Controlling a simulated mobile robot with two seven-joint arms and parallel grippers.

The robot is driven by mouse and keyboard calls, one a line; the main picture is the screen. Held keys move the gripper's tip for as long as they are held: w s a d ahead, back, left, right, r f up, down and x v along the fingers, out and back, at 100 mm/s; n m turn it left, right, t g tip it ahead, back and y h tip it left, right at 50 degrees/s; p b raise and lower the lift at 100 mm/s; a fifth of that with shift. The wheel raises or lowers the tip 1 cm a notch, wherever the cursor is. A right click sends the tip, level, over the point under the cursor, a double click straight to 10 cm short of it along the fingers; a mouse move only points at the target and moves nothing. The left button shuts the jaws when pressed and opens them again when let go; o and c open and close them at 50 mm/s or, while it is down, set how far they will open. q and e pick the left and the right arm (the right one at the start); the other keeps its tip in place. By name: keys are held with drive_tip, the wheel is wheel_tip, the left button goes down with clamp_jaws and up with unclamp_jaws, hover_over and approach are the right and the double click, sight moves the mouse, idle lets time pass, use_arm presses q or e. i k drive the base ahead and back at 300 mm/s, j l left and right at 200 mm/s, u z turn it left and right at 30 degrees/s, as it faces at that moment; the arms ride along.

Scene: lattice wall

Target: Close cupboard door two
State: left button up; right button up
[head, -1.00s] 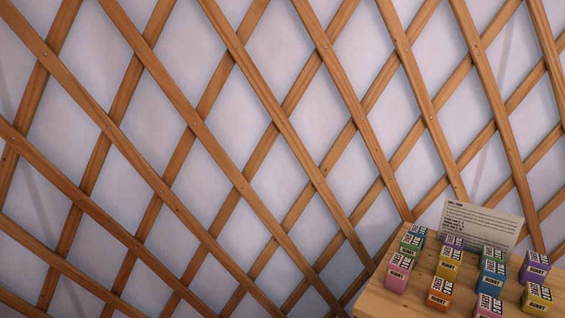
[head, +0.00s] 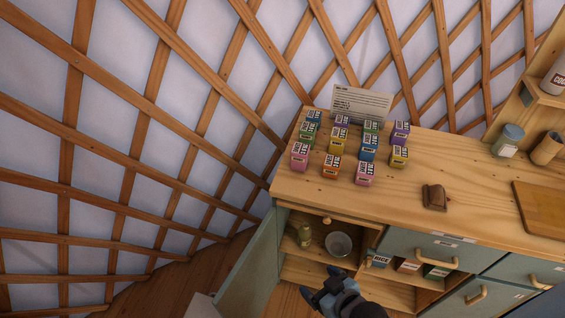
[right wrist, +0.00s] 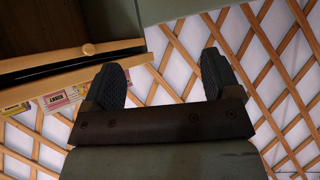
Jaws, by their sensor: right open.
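A grey-green cupboard door (head: 250,266) stands swung open at the left end of the wooden cabinet. I see no number on it. My left gripper is not in view.
The counter (head: 290,188) holds several coloured boxes (head: 335,140), a printed card (head: 361,104) and a brown object (head: 435,197). Grey-green drawers (head: 425,248) with wooden handles are to the right. The lattice wall (head: 120,130) rises behind and left. Wooden floor (head: 165,290) shows left of the door.

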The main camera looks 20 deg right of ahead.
sight(249, 286)
drive_tip(key=z, duration=1.3)
drive_tip(key=k+l+z, duration=0.2)
drive_tip(key=k, duration=0.2)
drive_tip(key=k+l+z, duration=0.1)
drive_tip(key=k+z, duration=0.15)
drive_tip(key=k+l, duration=0.25)
drive_tip(key=k, duration=0.3)
